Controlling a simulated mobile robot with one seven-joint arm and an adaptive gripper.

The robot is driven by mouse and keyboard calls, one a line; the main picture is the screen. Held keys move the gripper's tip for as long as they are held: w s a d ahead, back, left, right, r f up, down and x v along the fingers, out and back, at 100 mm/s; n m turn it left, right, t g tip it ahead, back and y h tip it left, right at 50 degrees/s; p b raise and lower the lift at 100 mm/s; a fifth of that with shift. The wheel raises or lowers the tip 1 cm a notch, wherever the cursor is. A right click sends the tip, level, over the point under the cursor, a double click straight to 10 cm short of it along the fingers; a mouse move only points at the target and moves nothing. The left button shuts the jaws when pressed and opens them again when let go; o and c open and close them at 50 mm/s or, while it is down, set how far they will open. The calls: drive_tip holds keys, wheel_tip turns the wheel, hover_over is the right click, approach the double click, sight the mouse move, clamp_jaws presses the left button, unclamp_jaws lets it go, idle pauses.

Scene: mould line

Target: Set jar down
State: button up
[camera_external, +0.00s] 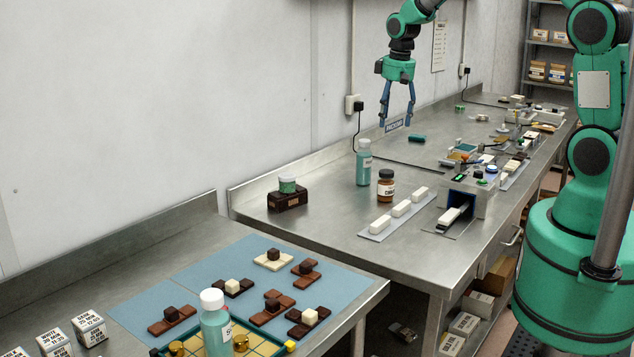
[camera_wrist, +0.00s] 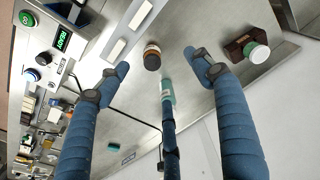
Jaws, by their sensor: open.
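A brown-glass jar (camera_external: 386,187) with a pale label and dark lid stands upright on the steel bench; it also shows in the wrist view (camera_wrist: 152,60). A small green-and-white jar (camera_external: 287,185) stands on a dark brown block (camera_external: 288,201) at the bench's left end; in the wrist view it shows at right (camera_wrist: 257,53). I cannot tell which jar the task names. My gripper (camera_external: 396,122) hangs above the bench, pointing down, its blue fingers spread and empty. In the wrist view the brown jar appears between the fingertips (camera_wrist: 161,68), well beyond them, with nothing touching it.
A teal bottle (camera_external: 363,165) with a white cap stands behind the brown jar. A strip with white blocks (camera_external: 401,209) and a small machine (camera_external: 468,193) lie to its right. A blue mat (camera_external: 205,264) holds chocolate pieces.

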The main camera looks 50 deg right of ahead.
drive_tip(key=s+a+r+t, duration=0.1)
drive_tip(key=s+a+r, duration=0.4)
drive_tip(key=s+r, duration=0.25)
drive_tip(key=s+a+r+t, duration=0.1)
drive_tip(key=s+a+r, duration=0.3)
drive_tip(key=s+r, duration=0.3)
drive_tip(key=s+a+r+t, duration=0.1)
drive_tip(key=s+a+r, duration=0.1)
drive_tip(key=s, duration=0.7)
drive_tip(key=s+a+r+n+t, duration=0.1)
drive_tip(key=s+a+r, duration=0.2)
drive_tip(key=s, duration=0.7)
drive_tip(key=shift+a+r, duration=0.35)
drive_tip(key=shift+a, duration=0.8)
drive_tip(key=shift+f, duration=0.15)
wheel_tip(320, 180, down, 11)
drive_tip(key=b, duration=1.1)
